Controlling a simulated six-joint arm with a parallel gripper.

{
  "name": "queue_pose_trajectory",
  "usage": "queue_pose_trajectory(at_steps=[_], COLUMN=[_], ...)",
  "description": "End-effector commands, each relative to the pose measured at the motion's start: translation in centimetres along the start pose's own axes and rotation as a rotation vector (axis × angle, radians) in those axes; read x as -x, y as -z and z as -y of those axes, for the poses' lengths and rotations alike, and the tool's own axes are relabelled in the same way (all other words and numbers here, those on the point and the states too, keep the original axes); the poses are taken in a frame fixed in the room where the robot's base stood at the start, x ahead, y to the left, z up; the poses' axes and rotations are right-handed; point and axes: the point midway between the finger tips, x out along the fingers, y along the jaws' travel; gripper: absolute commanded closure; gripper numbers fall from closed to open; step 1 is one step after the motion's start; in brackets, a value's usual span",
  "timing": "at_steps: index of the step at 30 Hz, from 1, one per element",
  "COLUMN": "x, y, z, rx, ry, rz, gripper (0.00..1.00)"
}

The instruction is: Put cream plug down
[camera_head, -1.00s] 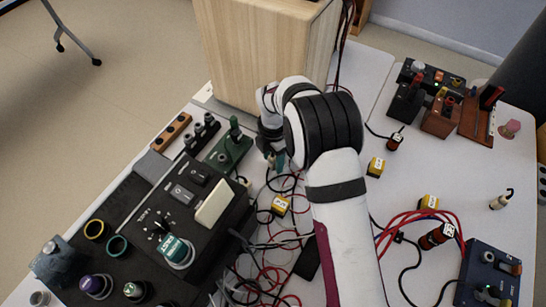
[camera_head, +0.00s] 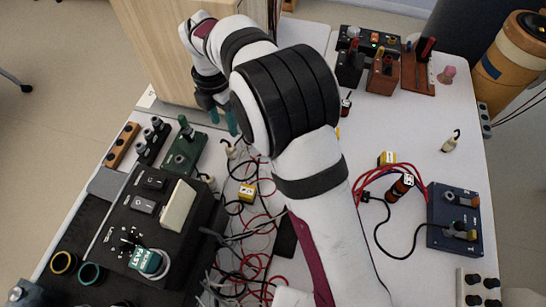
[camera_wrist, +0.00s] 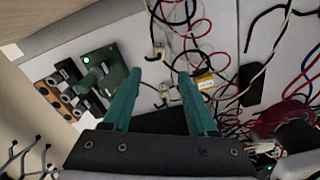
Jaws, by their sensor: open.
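A small cream plug (camera_head: 229,150) with a dark cable is on the white table, just below my gripper in the head view. In the wrist view, a cream plug (camera_wrist: 157,53) shows beyond the gap between the fingertips. A second cream plug (camera_wrist: 164,94) is lower in that gap; in the head view it shows beside the black panel (camera_head: 207,183). My gripper (camera_head: 224,119) has teal fingers, spread and empty, apart from the plugs. It also shows in the wrist view (camera_wrist: 159,73). Another cream plug (camera_head: 450,142) stands far right.
A green switch block (camera_head: 183,150) and a black control panel (camera_head: 150,212) lie left. Red and black cables tangle near a yellow block (camera_head: 247,193). A wooden box (camera_head: 150,50) stands behind my gripper. The table right of my arm has free room.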

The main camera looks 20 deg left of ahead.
Motion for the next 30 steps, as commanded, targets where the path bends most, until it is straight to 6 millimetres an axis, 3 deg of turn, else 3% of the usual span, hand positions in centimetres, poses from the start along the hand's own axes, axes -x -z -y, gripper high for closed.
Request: queue_pose_trajectory(at_steps=[2, 4, 5, 6, 8, 9, 12, 15, 18, 19, 30], x=[1.2, 3.8, 5.2, 6.9, 9.0, 9.9, 10.3, 9.2, 8.2, 8.0, 7.8], y=[-0.8, -2.2, -2.7, -3.1, -2.6, -1.6, 2.3, 6.2, 8.4, 8.8, 9.1], z=[1.5, 5.4, 7.8, 11.6, 17.6, 21.4, 29.0, 33.2, 35.0, 35.2, 35.4], rx=[-0.116, -0.414, -0.596, -0.876, -1.33, -1.633, -2.328, -2.84, -3.122, 3.097, 3.048], ry=[-0.004, -0.009, -0.01, -0.008, -0.002, 0.006, 0.04, 0.087, 0.125, -0.131, -0.136], rz=[-0.004, -0.017, -0.027, -0.042, -0.069, -0.089, -0.14, -0.185, -0.211, 0.209, 0.205], gripper=[0.41, 0.41, 0.41, 0.41, 0.41, 0.41, 0.41, 0.41, 0.41, 0.41, 0.41])
